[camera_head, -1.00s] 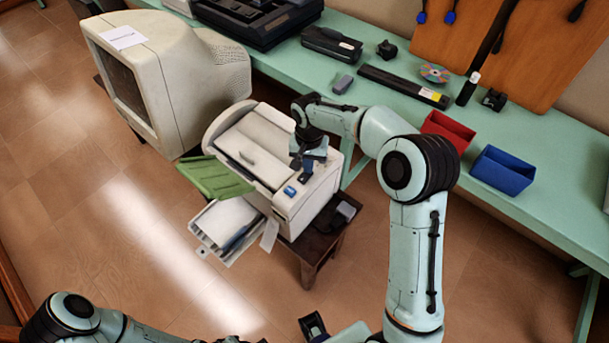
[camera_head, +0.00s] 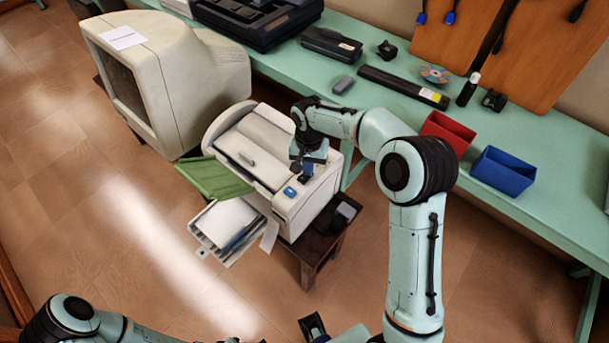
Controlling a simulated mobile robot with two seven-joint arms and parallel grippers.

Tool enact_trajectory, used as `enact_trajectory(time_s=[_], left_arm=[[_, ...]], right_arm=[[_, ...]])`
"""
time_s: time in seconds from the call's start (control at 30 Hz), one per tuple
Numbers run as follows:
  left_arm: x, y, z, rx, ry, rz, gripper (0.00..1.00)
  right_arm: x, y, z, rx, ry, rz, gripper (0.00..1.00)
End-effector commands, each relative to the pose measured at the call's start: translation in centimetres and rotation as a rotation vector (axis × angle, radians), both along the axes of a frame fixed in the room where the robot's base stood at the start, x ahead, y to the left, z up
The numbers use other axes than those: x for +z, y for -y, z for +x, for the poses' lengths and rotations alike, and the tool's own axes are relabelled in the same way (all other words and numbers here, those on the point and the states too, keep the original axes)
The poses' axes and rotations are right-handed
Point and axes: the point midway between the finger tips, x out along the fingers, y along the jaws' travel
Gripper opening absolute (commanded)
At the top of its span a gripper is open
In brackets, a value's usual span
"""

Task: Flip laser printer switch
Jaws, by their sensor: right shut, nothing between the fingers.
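The laser printer (camera_head: 297,212) is a cream box with a green flap (camera_head: 214,178) and an open paper tray (camera_head: 226,226) at its left. It stands on a small dark wooden table. A small blue switch (camera_head: 290,191) shows on its top near the front right corner. My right gripper (camera_head: 302,176) is shut and empty, pointing down at the printer's top just behind the blue switch. I cannot tell whether its tips touch the printer. My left gripper (camera_head: 314,326) seems to show only partly at the bottom edge; its fingers are not clear.
A large cream monitor (camera_head: 185,85) stands left of the printer. A green bench (camera_head: 400,73) runs behind, holding a red bin (camera_head: 447,133), a blue bin (camera_head: 503,170), a disc and several dark devices. A dark small object (camera_head: 345,212) lies beside the printer. The floor in front is clear.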

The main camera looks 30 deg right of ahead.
Motion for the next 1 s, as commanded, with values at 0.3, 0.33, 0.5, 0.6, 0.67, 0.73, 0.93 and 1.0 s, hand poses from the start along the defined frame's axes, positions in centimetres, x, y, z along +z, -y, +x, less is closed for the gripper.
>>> enact_trajectory(time_s=[0.3, 0.33, 0.5, 0.6, 0.67, 0.73, 0.93, 1.0], left_arm=[[2.0, 0.0, 0.9, -0.001, 0.011, 0.000, 0.43], [2.2, 0.0, 1.0, 0.000, 0.012, 0.000, 0.43], [3.1, 0.0, 1.6, 0.000, 0.018, 0.000, 0.43], [3.6, 0.0, 1.9, 0.000, 0.021, 0.000, 0.43], [3.9, 0.0, 2.1, -0.001, 0.024, 0.000, 0.43], [4.3, 0.0, 2.3, 0.000, 0.026, 0.000, 0.43], [4.5, 0.0, 2.5, 0.000, 0.028, 0.000, 0.43], [4.5, 0.0, 2.4, 0.000, 0.028, 0.000, 0.43]], right_arm=[[2.9, 0.0, 0.1, 0.000, 0.004, -0.001, 0.00], [3.2, 0.0, 0.2, 0.000, 0.004, -0.001, 0.00], [4.6, 0.0, 0.2, 0.001, 0.006, -0.001, 0.00], [5.4, 0.0, 0.2, 0.001, 0.006, -0.001, 0.00], [5.9, 0.0, 0.2, 0.001, 0.006, -0.001, 0.00], [6.4, 0.0, 0.2, 0.001, 0.005, 0.000, 0.00], [6.8, 0.0, 0.1, 0.000, 0.002, 0.000, 0.00], [6.7, 0.0, 0.1, 0.000, 0.002, 0.000, 0.00]])
